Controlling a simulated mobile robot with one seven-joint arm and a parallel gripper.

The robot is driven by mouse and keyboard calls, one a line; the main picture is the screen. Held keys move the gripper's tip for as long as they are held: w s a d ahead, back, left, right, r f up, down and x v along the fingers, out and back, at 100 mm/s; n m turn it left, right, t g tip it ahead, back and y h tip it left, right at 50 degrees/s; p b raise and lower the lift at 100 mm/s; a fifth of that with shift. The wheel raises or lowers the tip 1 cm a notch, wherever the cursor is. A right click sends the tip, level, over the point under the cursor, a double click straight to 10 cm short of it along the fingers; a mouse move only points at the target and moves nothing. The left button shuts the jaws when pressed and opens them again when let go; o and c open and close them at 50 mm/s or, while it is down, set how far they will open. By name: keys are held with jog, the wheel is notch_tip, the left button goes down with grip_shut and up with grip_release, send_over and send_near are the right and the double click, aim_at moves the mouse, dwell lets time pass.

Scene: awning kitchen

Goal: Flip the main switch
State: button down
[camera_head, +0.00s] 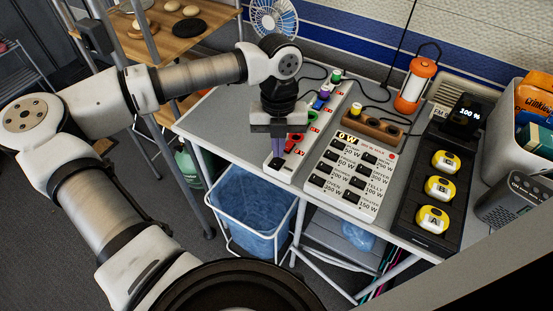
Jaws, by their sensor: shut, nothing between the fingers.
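A white power strip (280,171) lies on the grey table, running away from me, with coloured plugs and small red switches along it. A red patch shows at its near end, and I cannot tell for sure that it is the main switch. My gripper (277,150) points down over the near part of the strip. It is shut and empty, and its fingers hide part of the strip. I cannot tell whether the fingertips touch it. A white panel (343,194) beside the strip has rows of labelled black switches and a display reading 0 W.
An orange lantern (415,86), a fan (273,17) and a wooden block (372,129) stand behind. A black charger tray (424,215) with yellow devices is at right. A blue-lined bin (250,207) stands below the table's front edge.

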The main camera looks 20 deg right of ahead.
jog(key=shift+f+b, duration=0.85)
jog(key=shift+b, duration=0.05)
dwell(0.6)
jog(key=shift+r, duration=0.1)
jog(key=shift+r+p, duration=1.55)
jog(key=shift+r, duration=1.9)
